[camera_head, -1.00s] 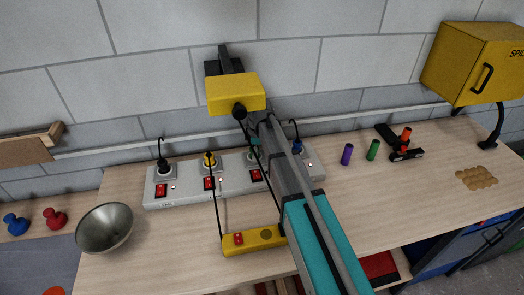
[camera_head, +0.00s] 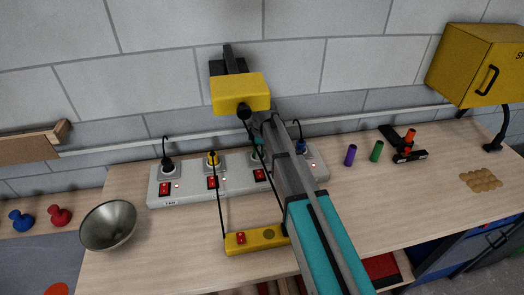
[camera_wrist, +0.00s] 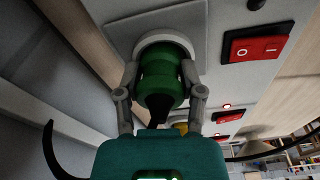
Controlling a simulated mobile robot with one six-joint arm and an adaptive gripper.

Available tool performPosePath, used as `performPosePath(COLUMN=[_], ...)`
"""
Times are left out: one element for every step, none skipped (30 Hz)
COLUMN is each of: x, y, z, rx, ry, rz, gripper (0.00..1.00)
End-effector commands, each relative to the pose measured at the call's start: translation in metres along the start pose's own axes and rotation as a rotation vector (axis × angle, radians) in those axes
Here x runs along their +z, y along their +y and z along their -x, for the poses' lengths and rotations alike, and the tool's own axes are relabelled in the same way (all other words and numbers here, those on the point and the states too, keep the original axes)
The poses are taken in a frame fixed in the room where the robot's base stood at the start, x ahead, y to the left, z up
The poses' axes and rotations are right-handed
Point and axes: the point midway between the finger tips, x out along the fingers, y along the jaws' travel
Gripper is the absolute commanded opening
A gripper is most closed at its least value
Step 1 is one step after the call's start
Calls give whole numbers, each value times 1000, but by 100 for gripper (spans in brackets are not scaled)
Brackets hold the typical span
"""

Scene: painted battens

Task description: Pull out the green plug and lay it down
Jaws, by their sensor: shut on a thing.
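The green plug (camera_wrist: 163,75) fills the middle of the wrist view, its face at the round pale socket of the grey power strip (camera_wrist: 215,30). My gripper (camera_wrist: 160,80) is shut on it, one finger on each side. The plug looks seated in the socket; a small gap cannot be ruled out. In the head view the power strip (camera_head: 158,196) lies along the back of the bench, and my arm hides most of the green plug and the gripper.
Black (camera_head: 168,164), yellow (camera_head: 213,159) and blue (camera_head: 301,148) plugs stand in neighbouring sockets. A yellow box (camera_head: 256,240) with a red switch lies in front. A metal bowl (camera_head: 108,226) is at left, purple (camera_head: 351,155) and green (camera_head: 377,151) cylinders at right. Bench between is clear.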

Motion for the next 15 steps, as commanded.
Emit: performPosePath(x=[0,0,0,-1,-1,-1,-1,-1,-1,-2,-2,-2,-2,-2,-2], y=[1,1,1,1,1,0,0,0,0,0,0,0,0,0,0], z=[3,4,5,7,8,9,10,11,13,14,15,16,17,18,20], rx=[2,2,1,1,1,1,1,1,0,0,0,0,0,0,0], ry=[0,0,0,0,0,0,0,0,0,0,0,0,0,0,0], rz=[0,0,0,0,0,0,0,0,0,0,0,0,0,0,0], gripper=[0,0,0,0,0,0,0,0,0,0,0,0,0,0,0])
